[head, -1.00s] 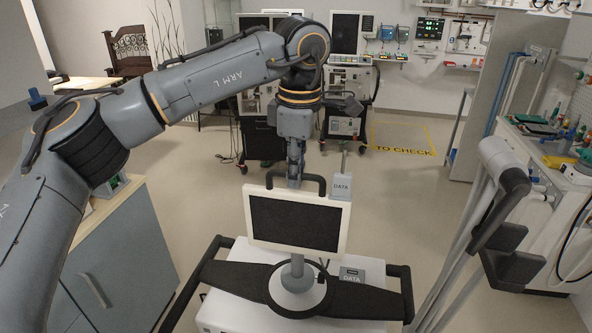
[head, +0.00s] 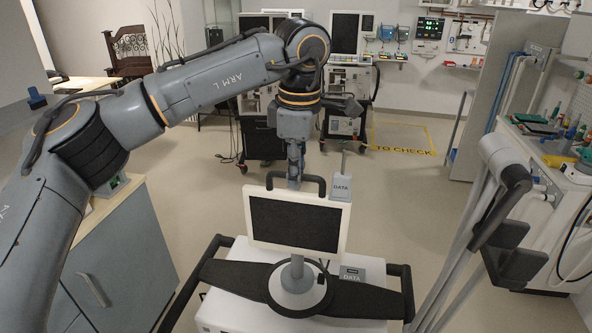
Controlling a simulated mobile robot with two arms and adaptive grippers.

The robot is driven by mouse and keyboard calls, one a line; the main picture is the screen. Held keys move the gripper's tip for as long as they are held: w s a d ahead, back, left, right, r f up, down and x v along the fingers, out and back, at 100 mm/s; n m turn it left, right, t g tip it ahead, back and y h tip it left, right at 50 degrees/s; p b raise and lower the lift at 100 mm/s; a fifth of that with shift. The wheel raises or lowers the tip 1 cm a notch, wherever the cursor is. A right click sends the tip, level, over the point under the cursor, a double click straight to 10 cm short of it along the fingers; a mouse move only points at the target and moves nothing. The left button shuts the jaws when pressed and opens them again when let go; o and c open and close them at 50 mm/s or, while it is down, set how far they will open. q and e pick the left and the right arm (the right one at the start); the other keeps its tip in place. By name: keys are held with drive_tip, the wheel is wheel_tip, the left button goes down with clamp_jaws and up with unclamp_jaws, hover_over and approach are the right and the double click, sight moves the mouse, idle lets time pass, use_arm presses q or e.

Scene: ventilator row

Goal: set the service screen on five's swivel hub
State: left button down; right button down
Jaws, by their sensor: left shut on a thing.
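The service screen (head: 295,223) is a dark panel in a white frame with a black carrying handle on top. It stands upright above a white cart. My left gripper (head: 294,178) is above the screen's top edge, shut on the handle. The swivel hub (head: 298,290) is a round grey disc with a dark ring on the cart top. A grey post (head: 297,268) runs from behind the screen down to the hub. From this angle I cannot tell whether the screen is seated or just above it. My right gripper is not in view.
A grey DATA tag (head: 341,188) stands by the screen's upper right corner, and a DATA block (head: 352,274) sits on the cart. Black rails (head: 408,290) flank the cart. A grey cabinet (head: 125,255) is left. Ventilators (head: 345,75) stand behind, with open floor between.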

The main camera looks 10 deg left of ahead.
use_arm(q)
drive_tip(key=shift+f+b, duration=0.45)
drive_tip(key=shift+f, duration=0.15)
idle(0.3)
idle(0.8)
